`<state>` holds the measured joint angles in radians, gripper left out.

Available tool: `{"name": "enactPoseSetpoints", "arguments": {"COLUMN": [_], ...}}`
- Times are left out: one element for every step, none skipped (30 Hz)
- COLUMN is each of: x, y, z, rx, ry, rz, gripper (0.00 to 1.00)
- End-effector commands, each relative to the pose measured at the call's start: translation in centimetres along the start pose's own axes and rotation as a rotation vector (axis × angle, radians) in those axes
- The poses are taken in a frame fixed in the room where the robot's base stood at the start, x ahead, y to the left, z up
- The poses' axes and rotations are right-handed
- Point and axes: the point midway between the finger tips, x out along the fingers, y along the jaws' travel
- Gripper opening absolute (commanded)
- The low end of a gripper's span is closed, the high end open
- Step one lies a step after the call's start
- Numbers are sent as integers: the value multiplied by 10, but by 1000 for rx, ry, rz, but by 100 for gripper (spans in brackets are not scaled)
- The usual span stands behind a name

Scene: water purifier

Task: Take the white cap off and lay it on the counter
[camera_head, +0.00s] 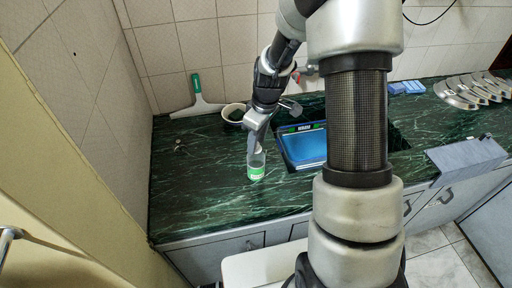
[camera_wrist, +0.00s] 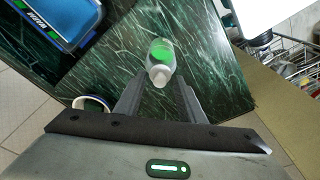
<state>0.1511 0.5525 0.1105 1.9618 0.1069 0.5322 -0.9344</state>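A clear bottle with a green label (camera_head: 256,170) stands upright on the dark green marble counter (camera_head: 200,180), near its front left part. In the wrist view the bottle (camera_wrist: 162,52) shows its white cap (camera_wrist: 159,77) pointing toward the camera. My gripper (camera_head: 257,145) is above the bottle in the head view, partly hiding its top. In the wrist view my gripper (camera_wrist: 160,88) is open, with one finger on each side of the cap. Gaps show between the fingers and the cap, and nothing is held.
A blue tray-like item (camera_head: 304,147) lies right of the bottle. A white bowl (camera_head: 233,112) and a squeegee (camera_head: 197,98) are behind it. The counter left of the bottle is mostly clear.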

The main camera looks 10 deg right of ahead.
Motion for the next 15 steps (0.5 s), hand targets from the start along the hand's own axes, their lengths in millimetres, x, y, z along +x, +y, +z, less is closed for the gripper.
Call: {"name": "enactPoseSetpoints", "arguments": {"x": [0, 0, 0, 0, 0, 0, 0, 0, 0, 0, 0, 0, 0, 0, 0], "y": [0, 0, 0, 0, 0, 0, 0, 0, 0, 0, 0, 0, 0, 0, 0], "z": [0, 0, 0, 0, 0, 0, 0, 0, 0, 0, 0, 0, 0, 0, 0], "rx": [0, 0, 0, 0, 0, 0, 0, 0, 0, 0, 0, 0, 0, 0, 0], "ry": [0, 0, 0, 0, 0, 0, 0, 0, 0, 0, 0, 0, 0, 0, 0], "rz": [0, 0, 0, 0, 0, 0, 0, 0, 0, 0, 0, 0, 0, 0, 0], "gripper": [27, 22, 15, 10, 5, 0, 0, 0, 0, 0, 0, 0, 0, 0, 0]}}
